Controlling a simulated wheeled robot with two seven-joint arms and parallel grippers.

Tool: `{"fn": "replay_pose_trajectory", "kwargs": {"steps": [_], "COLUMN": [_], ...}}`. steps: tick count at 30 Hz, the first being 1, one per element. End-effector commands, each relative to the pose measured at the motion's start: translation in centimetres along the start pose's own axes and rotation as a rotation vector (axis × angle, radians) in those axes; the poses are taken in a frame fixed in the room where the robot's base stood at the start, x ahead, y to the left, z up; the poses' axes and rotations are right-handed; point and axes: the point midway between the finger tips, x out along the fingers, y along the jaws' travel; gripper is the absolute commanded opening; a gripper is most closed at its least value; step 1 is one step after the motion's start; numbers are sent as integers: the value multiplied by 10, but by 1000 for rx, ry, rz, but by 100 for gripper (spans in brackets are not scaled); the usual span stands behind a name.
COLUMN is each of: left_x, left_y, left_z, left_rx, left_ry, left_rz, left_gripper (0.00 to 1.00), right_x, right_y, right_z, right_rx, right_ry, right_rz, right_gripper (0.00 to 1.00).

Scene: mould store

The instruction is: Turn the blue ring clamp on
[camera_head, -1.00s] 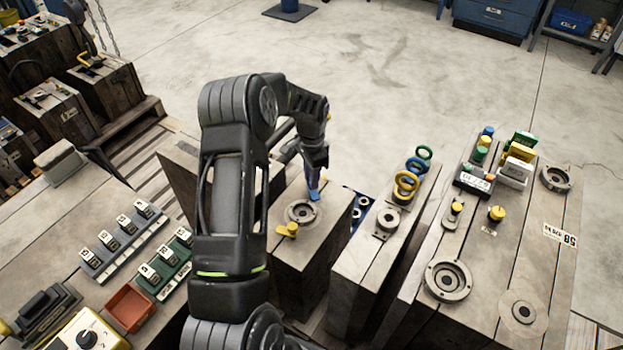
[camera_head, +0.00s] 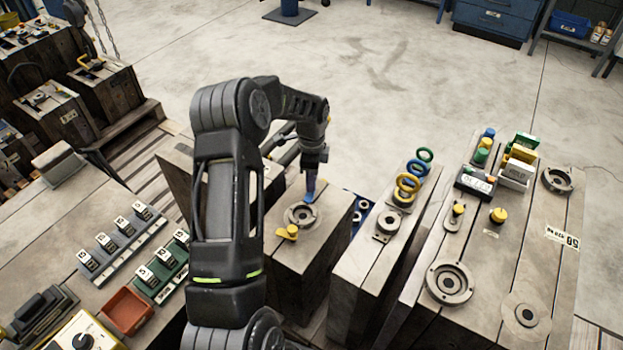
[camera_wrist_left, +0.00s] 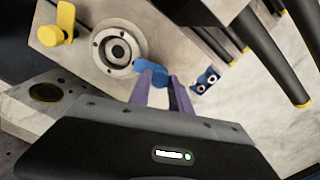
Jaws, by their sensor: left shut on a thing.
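The blue ring clamp (camera_wrist_left: 150,70) is at the rim of a round grey metal ring (camera_wrist_left: 118,50) on a wooden block, seen in the left wrist view. My left gripper (camera_wrist_left: 158,84) is shut on the blue clamp. In the head view my left gripper (camera_head: 310,186) reaches down to the block's far right side, beside the grey ring (camera_head: 300,215). A yellow clamp (camera_head: 289,233) sits on the near side of the same ring. My right gripper is not in view.
A neighbouring block (camera_head: 385,240) to the right carries blue, yellow and green lifting rings (camera_head: 408,184). Beyond it, a wider block holds boxes, yellow knobs and metal rings (camera_head: 450,281). A bench with a red tray (camera_head: 126,311) lies at the left.

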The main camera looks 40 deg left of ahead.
Motion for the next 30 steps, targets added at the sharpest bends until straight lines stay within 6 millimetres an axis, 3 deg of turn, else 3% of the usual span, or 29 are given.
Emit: {"fn": "replay_pose_trajectory", "kwargs": {"steps": [8, 9, 17, 25, 30], "left_x": [0, 0, 0, -1, -14], "left_y": [0, 0, 0, 0, -1], "left_z": [0, 0, 0, 0, 0], "left_rx": [0, 0, -1, -1, -1], "left_ry": [0, 0, 0, 0, 1], "left_rz": [-1, -1, -1, -1, -4], "left_gripper": [0, 25, 46, 46, 46], "right_x": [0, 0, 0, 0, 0], "right_y": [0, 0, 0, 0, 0], "right_z": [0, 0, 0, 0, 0], "right_rx": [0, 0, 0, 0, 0], "right_ry": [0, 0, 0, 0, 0], "right_rz": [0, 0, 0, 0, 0], "right_gripper": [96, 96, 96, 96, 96]}}
